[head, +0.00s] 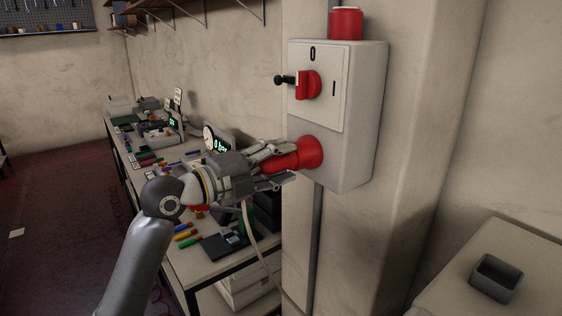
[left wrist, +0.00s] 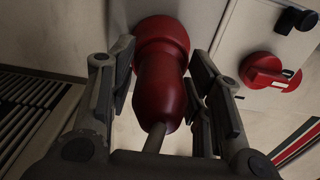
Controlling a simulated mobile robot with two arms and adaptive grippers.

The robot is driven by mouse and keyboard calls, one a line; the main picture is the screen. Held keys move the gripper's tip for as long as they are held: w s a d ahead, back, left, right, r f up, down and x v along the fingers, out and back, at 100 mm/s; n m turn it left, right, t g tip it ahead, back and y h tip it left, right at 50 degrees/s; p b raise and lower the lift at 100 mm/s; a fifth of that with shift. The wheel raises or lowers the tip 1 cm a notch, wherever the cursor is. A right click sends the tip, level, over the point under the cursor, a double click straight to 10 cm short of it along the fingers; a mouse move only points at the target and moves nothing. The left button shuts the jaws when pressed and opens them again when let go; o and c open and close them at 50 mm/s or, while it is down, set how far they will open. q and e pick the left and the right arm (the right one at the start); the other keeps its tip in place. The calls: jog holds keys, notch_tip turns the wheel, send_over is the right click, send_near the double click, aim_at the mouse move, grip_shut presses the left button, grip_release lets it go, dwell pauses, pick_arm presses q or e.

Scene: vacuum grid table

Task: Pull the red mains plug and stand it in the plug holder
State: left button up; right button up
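The red mains plug (head: 282,163) sits in the red socket (head: 310,152) at the lower front of the grey switch box (head: 350,150). In the left wrist view the plug (left wrist: 160,92) points away from me, its grey cable (left wrist: 155,138) toward me. My left gripper (head: 275,162) is around the plug; in the left wrist view its fingers (left wrist: 160,95) stand on both sides with small gaps visible, so it is open. The plug holder appears to be the grey open-topped box (head: 496,278) on the light surface at lower right. My right gripper is not in view.
A red rotary switch (head: 307,84) with a black padlock-like knob sits above the socket, between 0 and I marks. A red cylinder (head: 345,23) stands on the box. A long workbench (head: 185,262) with tools and gauges runs behind my left arm. The surface (head: 540,258) around the holder is clear.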

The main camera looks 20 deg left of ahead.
aim_at(259, 168)
pick_arm(q)
jog(key=c, duration=0.8)
jog(key=shift+b+v, duration=1.55)
jog(key=shift+v, duration=1.45)
jog(key=shift+c, duration=0.2)
